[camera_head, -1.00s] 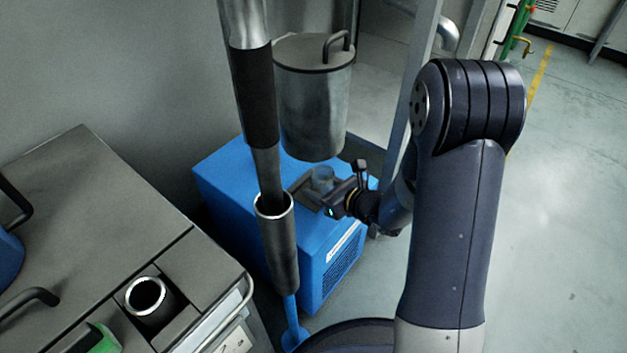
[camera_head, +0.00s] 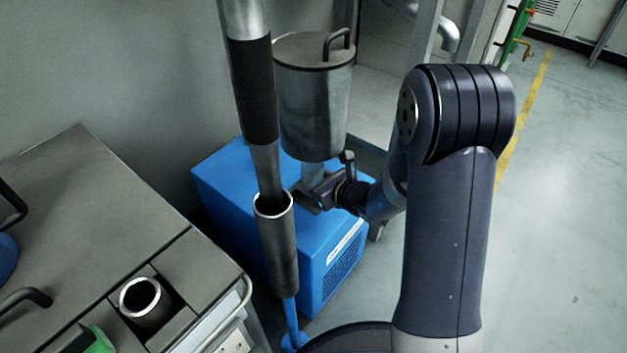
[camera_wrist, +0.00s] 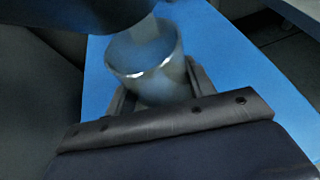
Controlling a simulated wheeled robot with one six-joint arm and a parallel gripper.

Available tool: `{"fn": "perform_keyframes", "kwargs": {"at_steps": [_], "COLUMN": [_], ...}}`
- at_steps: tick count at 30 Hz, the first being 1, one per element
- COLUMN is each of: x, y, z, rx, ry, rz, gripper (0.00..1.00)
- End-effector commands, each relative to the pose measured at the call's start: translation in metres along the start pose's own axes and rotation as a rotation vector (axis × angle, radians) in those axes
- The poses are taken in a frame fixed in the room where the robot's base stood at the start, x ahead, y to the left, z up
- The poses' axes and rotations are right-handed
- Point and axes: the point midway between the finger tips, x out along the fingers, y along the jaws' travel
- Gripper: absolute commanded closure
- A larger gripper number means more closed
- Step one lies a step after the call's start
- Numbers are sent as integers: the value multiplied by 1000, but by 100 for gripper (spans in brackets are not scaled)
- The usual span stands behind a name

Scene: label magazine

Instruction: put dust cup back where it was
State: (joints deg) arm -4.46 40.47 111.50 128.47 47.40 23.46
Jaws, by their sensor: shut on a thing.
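The dust cup, a short shiny see-through or metal cup, stands between my gripper's fingers in the wrist view (camera_wrist: 150,85). In the head view a small part of it (camera_head: 313,174) shows just under the grey metal canister (camera_head: 315,105). My gripper (camera_head: 310,193) is shut on the cup, over the blue box. In the wrist view a narrow pale spout (camera_wrist: 148,28) comes down from the dark canister underside to the cup's mouth. I cannot tell whether the spout touches the cup. The gripper's fingers (camera_wrist: 155,92) lie on both sides of the cup.
The blue box (camera_head: 225,190) is below the canister. A grey cabinet (camera_head: 90,220) with an upright tube (camera_head: 143,300) fills the lower left. Open floor (camera_head: 560,220) lies to the right.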

Motion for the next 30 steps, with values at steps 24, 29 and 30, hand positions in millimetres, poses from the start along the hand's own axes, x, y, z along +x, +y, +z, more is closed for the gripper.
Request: {"fn": "perform_keyframes", "kwargs": {"at_steps": [24,29,30], "x": [1,1,1], "y": [0,0,0], "z": [-3,-3,-3], "rx": [0,0,0], "ry": [0,1,1], "rz": [0,0,0], "gripper": [27,27,27]}}
